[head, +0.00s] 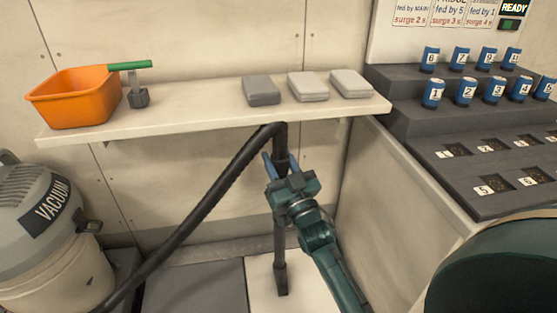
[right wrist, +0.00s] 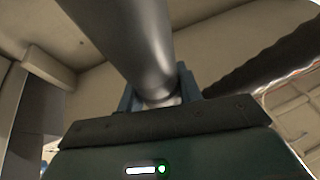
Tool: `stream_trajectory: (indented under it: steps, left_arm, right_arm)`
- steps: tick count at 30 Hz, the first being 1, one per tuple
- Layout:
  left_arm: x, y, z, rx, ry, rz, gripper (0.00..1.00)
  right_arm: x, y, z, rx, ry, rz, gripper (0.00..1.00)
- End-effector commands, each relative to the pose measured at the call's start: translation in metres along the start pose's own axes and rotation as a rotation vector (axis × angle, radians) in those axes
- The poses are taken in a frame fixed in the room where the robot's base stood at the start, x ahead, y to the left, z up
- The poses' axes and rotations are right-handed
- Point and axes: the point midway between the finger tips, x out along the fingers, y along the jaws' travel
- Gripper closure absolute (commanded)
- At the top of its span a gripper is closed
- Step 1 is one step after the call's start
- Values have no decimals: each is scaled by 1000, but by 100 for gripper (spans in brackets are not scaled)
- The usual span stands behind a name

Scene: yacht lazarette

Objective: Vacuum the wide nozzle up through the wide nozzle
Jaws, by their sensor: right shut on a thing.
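My right gripper (head: 280,163) is shut on the upright dark vacuum wand (head: 280,235). The wand and the gripper's fingers (right wrist: 157,95) also show close up in the right wrist view. A small dark nozzle end (head: 282,281) sits at the wand's foot, over or on a pale floor panel; contact is not clear. A black hose (head: 190,215) runs from the wand's top down to the left, near the grey vacuum (head: 45,225). A small grey piece with a neck (head: 138,95) stands on the shelf; I cannot tell whether it is a wide nozzle. My left gripper is not in view.
The white shelf (head: 200,117) holds an orange bin (head: 75,100), a green handle (head: 130,65) and three grey blocks (head: 262,90). A dark stepped rack (head: 420,118) with several numbered blue canisters (head: 433,93) stands right. Dark floor (head: 195,290) lies left of the wand.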

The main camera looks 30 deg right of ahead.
Motion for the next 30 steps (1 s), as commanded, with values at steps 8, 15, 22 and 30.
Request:
stream_trajectory:
  steps: [8,15,22,30]
  left_arm:
    - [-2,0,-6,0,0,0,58]
    - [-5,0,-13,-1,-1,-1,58]
    - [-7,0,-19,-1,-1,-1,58]
    - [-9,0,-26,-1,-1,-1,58]
  right_arm:
    - [3,0,-8,0,4,0,100]
    - [6,0,-14,0,4,-1,100]
    - [9,0,-21,0,4,-1,100]
    - [12,0,-28,0,4,-1,100]
